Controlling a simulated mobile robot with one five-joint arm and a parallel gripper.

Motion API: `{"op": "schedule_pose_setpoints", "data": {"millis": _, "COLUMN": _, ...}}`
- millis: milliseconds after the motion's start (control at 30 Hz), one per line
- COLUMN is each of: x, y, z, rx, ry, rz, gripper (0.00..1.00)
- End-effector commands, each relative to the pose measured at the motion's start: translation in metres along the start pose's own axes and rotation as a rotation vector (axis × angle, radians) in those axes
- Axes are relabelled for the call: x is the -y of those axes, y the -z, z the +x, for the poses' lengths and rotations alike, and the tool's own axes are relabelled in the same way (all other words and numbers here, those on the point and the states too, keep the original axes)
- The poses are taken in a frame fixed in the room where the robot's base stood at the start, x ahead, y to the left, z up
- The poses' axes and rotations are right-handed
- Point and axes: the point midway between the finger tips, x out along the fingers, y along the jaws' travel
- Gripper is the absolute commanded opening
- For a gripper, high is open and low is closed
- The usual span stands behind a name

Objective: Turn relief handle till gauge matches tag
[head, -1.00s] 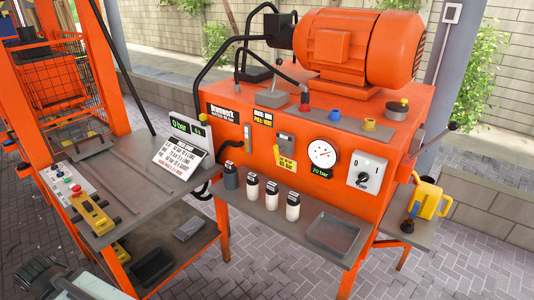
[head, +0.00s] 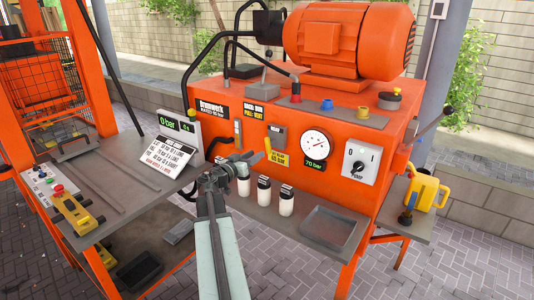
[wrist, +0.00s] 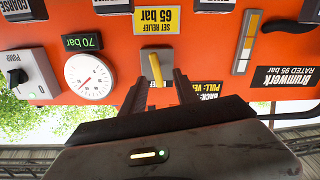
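The yellow relief handle (head: 268,148) sticks out from the orange panel. In the wrist view, which is upside down, the handle (wrist: 156,68) lies between the fingertips of my gripper (wrist: 160,80), with gaps on both sides. My gripper (head: 248,160) is open in front of the panel. The yellow tag (wrist: 157,20) reads "SET RELIEF 65 bar"; it also shows in the head view (head: 279,160). The round gauge (head: 315,145) has a green readout (head: 315,164) of 70 bar. The wrist view shows the gauge (wrist: 90,76) and readout (wrist: 82,42) too.
A pump switch (head: 361,162) is right of the gauge. Several white-and-black bottles stand on the shelf below my gripper, beside a grey tray (head: 326,231). A display reading 0 bar (head: 178,125) and a white instruction card (head: 156,154) are at left.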

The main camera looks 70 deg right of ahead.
Motion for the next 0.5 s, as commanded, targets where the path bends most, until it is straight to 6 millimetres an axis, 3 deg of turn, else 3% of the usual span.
{"op": "schedule_pose_setpoints", "data": {"millis": 267, "x": -0.008, "y": 0.005, "z": 0.014, "rx": -0.025, "ry": -0.01, "rz": 0.008, "gripper": 0.36}}
{"op": "schedule_pose_setpoints", "data": {"millis": 500, "x": -0.007, "y": 0.005, "z": 0.049, "rx": -0.024, "ry": -0.012, "rz": 0.007, "gripper": 0.36}}
